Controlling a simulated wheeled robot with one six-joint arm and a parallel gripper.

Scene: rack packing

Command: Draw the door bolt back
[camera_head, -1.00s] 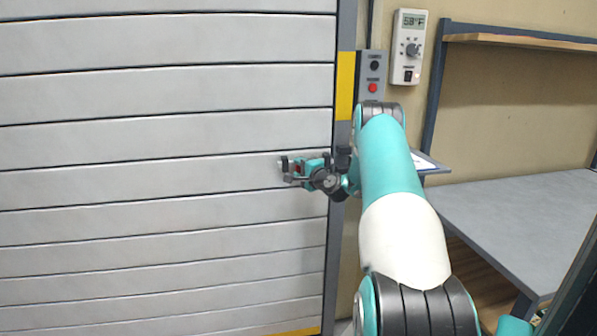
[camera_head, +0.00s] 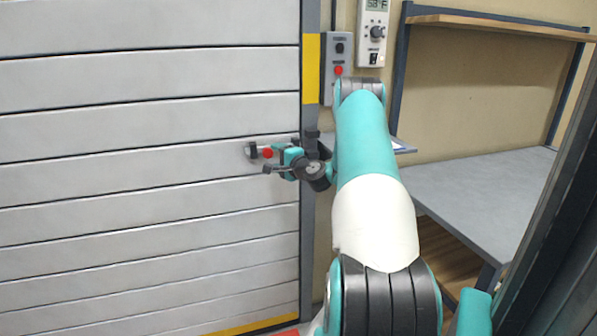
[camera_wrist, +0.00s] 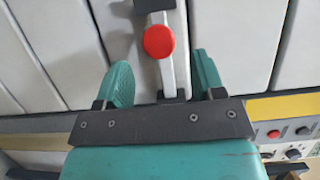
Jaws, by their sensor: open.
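The door bolt is a grey bar with a round red knob (camera_head: 267,153) on the slatted grey door (camera_head: 150,120), near its right edge. In the wrist view the red knob (camera_wrist: 159,41) stands on the bar, just beyond the fingertips and roughly between their lines. My gripper (camera_head: 280,161) is open and empty, just right of the knob in the head view. Its two teal fingers also show in the wrist view (camera_wrist: 161,62), one on each side of the bar. I see no finger touching the knob. The bar's right end is hidden behind my gripper in the head view.
A yellow strip (camera_head: 312,68) marks the door frame. Right of it are a button box (camera_head: 338,50) with a red button and a thermostat panel (camera_head: 374,30). A grey bench (camera_head: 480,200) with a wooden shelf (camera_head: 495,26) stands at the right.

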